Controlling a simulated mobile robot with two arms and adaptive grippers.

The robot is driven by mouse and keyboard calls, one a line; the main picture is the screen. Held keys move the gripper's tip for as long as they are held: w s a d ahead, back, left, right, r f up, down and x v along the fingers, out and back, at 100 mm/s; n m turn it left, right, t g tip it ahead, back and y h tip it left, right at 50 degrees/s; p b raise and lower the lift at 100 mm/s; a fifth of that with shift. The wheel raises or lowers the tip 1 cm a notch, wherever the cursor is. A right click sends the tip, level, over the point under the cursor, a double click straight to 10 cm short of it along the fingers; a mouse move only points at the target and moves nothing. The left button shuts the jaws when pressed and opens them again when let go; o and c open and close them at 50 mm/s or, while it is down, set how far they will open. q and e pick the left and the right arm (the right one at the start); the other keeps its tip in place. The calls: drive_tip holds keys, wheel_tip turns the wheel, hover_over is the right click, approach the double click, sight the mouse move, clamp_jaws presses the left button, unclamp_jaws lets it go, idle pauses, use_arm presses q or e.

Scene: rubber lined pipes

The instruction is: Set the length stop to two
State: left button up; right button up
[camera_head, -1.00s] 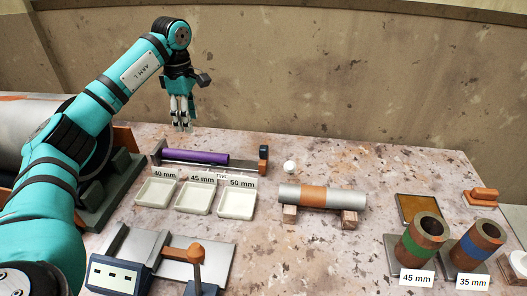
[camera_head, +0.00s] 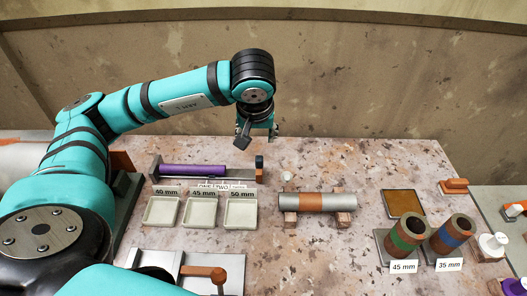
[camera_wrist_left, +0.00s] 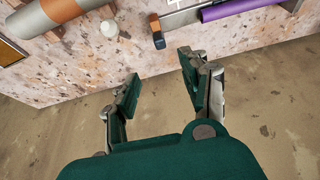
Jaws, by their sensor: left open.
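The length stop (camera_head: 259,168), a small dark block with an orange part, stands at the right end of a grey rail (camera_head: 238,173). It also shows at the top of the left wrist view (camera_wrist_left: 157,32). A purple roll (camera_head: 193,170) lies along the rail, apart from the stop. A label with "ONE" and "TWO" (camera_head: 215,187) stands in front, partly hidden by the tray labels. My left gripper (camera_head: 258,134) is above and behind the stop, partly hidden by its own wrist. In the left wrist view its fingers (camera_wrist_left: 158,85) are apart and empty. My right gripper is not in view.
Three white trays (camera_head: 241,224) marked 40, 45 and 50 mm stand in front of the rail. The wall (camera_head: 350,90) rises behind the table.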

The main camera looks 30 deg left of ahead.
use_arm(q)
drive_tip(key=p, duration=0.1)
approach(259, 158)
drive_tip(key=f, duration=0.1)
drive_tip(key=p+x, duration=0.1)
drive_tip(key=x, duration=0.8)
drive_tip(key=shift+w+a+f, duration=0.1)
drive_tip(key=shift+w+f, duration=0.1)
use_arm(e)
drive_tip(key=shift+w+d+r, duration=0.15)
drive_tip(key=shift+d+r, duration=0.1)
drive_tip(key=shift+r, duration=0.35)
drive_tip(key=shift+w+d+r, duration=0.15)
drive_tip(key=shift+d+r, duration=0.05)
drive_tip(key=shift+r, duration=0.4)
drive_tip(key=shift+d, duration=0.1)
use_arm(q)
drive_tip(key=shift+c, duration=0.4)
clamp_jaws()
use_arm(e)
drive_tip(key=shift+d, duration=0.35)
use_arm(q)
drive_tip(key=shift+a, duration=0.1)
